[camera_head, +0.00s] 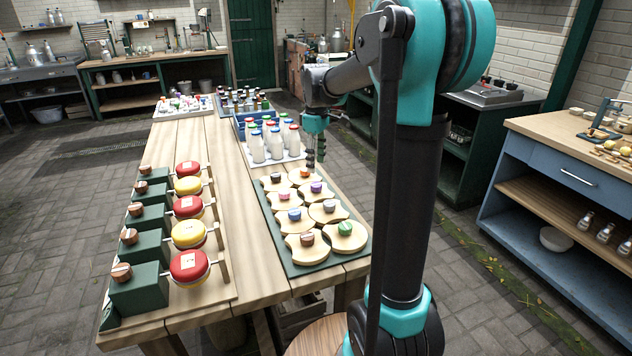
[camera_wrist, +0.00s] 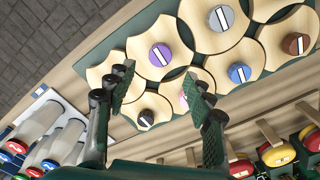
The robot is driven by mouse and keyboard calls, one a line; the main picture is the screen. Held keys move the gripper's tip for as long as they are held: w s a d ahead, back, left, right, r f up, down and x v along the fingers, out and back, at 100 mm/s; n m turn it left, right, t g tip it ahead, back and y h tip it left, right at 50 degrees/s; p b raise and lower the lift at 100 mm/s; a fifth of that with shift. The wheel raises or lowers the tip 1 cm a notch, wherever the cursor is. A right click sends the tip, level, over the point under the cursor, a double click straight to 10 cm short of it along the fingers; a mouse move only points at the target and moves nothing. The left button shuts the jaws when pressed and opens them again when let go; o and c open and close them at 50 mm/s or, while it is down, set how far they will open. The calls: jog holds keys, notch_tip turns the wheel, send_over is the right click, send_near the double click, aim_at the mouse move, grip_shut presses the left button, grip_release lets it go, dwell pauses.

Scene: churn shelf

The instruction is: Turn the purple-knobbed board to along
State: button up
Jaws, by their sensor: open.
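The purple-knobbed board (camera_head: 319,195) is a pale wooden disc with scalloped sides, lying in the right row of a green tray (camera_head: 300,268). In the wrist view its purple knob (camera_wrist: 160,54) carries a white bar slanting from upper left to lower right. My gripper (camera_head: 316,163) points down over the far end of the tray, near the orange and purple knobs. In the wrist view my gripper (camera_wrist: 160,76) has its two dark fingers apart, with nothing between them. The purple knob appears just beyond the gap. Contact with it does not show.
Neighbouring boards have grey (camera_wrist: 222,18), blue (camera_wrist: 240,73), pink (camera_wrist: 183,100) and black (camera_wrist: 147,117) knobs, close around it. Milk bottles (camera_head: 275,143) stand just behind the tray. A rack of red and yellow discs (camera_head: 188,235) is at the left. Bare tabletop (camera_head: 240,215) lies between.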

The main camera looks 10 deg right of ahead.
aim_at(316, 184)
notch_tip(316, 184, down, 8)
jog(key=shift+r, duration=0.1)
dwell(0.4)
jog(key=c, duration=1.2)
